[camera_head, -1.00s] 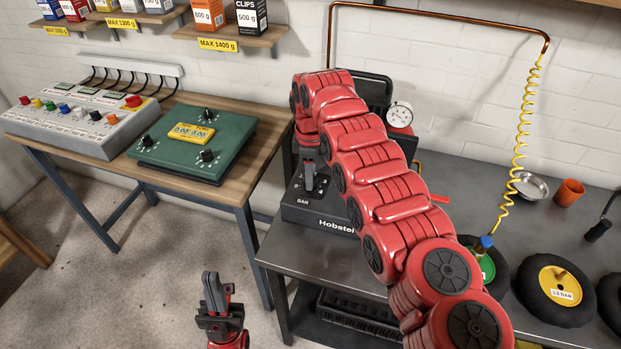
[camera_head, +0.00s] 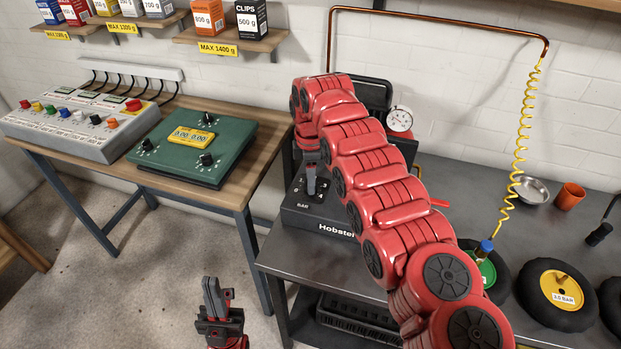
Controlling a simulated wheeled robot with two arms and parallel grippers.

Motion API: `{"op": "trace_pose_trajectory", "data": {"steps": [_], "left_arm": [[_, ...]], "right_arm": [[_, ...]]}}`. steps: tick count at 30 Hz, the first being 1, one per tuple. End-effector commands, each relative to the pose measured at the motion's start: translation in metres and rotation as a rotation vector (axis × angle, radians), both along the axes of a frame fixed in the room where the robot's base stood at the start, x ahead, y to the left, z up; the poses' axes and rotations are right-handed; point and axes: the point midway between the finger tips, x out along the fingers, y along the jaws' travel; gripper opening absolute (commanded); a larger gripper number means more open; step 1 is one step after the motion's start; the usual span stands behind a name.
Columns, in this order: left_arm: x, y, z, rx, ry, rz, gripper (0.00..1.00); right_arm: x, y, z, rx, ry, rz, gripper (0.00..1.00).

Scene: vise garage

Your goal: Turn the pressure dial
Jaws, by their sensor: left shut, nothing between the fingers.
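The dark compressor unit (camera_head: 330,222), marked "BAR" and "Hobstel", stands on the grey metal bench. Its sloped front panel carries a printed scale. My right gripper (camera_head: 311,189) points down at this panel, with its fingertips at the middle of the scale. The pressure dial is hidden behind the fingers, and I cannot tell whether they grip it. A round white gauge (camera_head: 399,119) with a needle sits on the unit's right side. My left gripper (camera_head: 211,283) is shut and empty, low over the floor in front of the tables.
My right arm covers much of the unit. A green control box (camera_head: 225,140) and a grey button panel (camera_head: 95,146) lie on the wooden table at left. Wheels (camera_head: 557,292), a metal bowl (camera_head: 533,191) and an orange cup (camera_head: 569,196) are on the bench at right.

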Motion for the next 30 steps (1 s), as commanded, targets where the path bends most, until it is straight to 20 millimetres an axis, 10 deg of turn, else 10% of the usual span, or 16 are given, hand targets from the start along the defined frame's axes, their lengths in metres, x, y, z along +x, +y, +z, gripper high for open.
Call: {"op": "trace_pose_trajectory", "data": {"steps": [4, 17, 30], "left_arm": [[0.000, 0.000, 0.000, 0.000, 0.000, 0.000, 0.00], [0.000, 0.000, -0.001, 0.000, 0.000, 0.000, 0.00], [0.000, 0.000, 0.074, 0.000, 0.000, 0.000, 0.00]], "right_arm": [[0.000, 0.000, 0.000, 0.000, 0.000, 0.000, 0.73], [0.000, 0.001, 0.010, -0.001, 0.000, 0.001, 0.73], [0.000, 0.000, 0.112, 0.000, -0.001, -0.001, 0.73]]}}
